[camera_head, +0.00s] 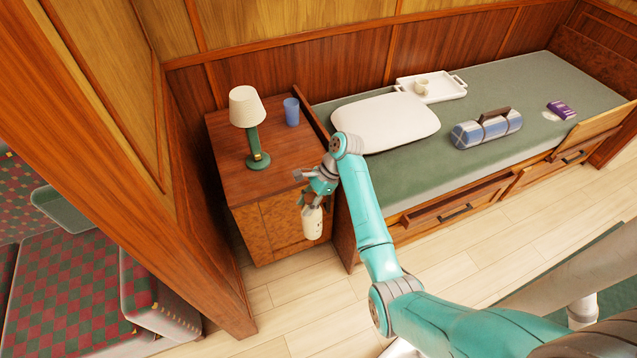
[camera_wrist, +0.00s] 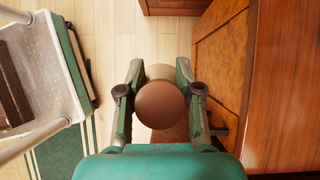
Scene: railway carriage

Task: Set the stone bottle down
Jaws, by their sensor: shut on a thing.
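The stone bottle (camera_head: 313,224) is cream-coloured with a brown upper part. It hangs roughly upright below my gripper (camera_head: 317,192), in front of the wooden bedside cabinet (camera_head: 228,150) and below the level of its top. In the wrist view my gripper (camera_wrist: 160,72) is shut on the bottle (camera_wrist: 160,105), whose round brown top shows between the two fingers. The bottle appears clear of the floor. The fingers hide part of its upper end.
A lamp (camera_head: 250,125) and a blue cup (camera_head: 291,112) stand on the cabinet; its front right top is clear. The bed (camera_head: 390,160) holds a pillow (camera_head: 386,122), a white tray (camera_head: 445,87), a plaid roll (camera_head: 487,130) and a purple box (camera_head: 561,110).

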